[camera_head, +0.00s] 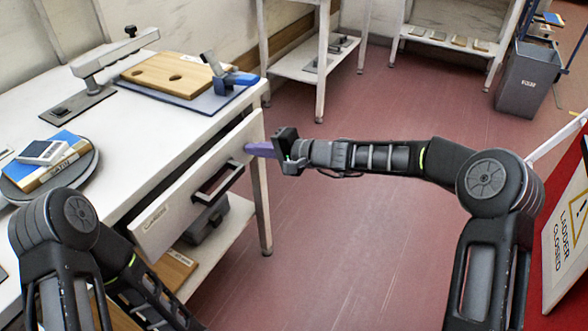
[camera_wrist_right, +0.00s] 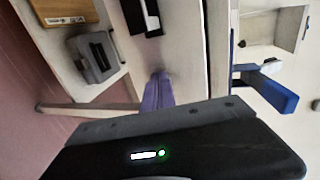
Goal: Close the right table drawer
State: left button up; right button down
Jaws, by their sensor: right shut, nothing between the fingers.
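The drawer's pale front panel (camera_head: 180,207) faces the aisle under the white worktable's edge and appears to stand out a little from it; how far is hard to tell. Its black handle (camera_head: 218,183) is mid-panel and also shows in the right wrist view (camera_wrist_right: 151,17). My right gripper (camera_head: 252,149) is shut and empty, its purple fingers at the panel's right end, beyond the handle. In the right wrist view the shut fingers (camera_wrist_right: 157,92) point at the pale panel (camera_wrist_right: 183,55); whether they touch it is unclear. My left arm enters lower left, its gripper out of view.
The worktable (camera_head: 150,130) carries a wooden board (camera_head: 166,76), a blue clamp-like tool (camera_head: 232,79) and a round stand with boxes. A grey bin (camera_head: 205,220) sits on its lower shelf. A ladder sign (camera_head: 570,225) stands at far right. Red floor (camera_head: 340,240) is clear.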

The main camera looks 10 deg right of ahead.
aim_at(245, 142)
jog(key=w+a, duration=0.2)
jog(key=a, duration=0.2)
jog(key=shift+w+a, duration=0.1)
jog(key=shift+w, duration=0.3)
pick_arm(q)
jog(key=shift+s+f, duration=0.1)
jog(key=shift+f, duration=0.15)
pick_arm(e)
jog(key=shift+r, duration=0.25)
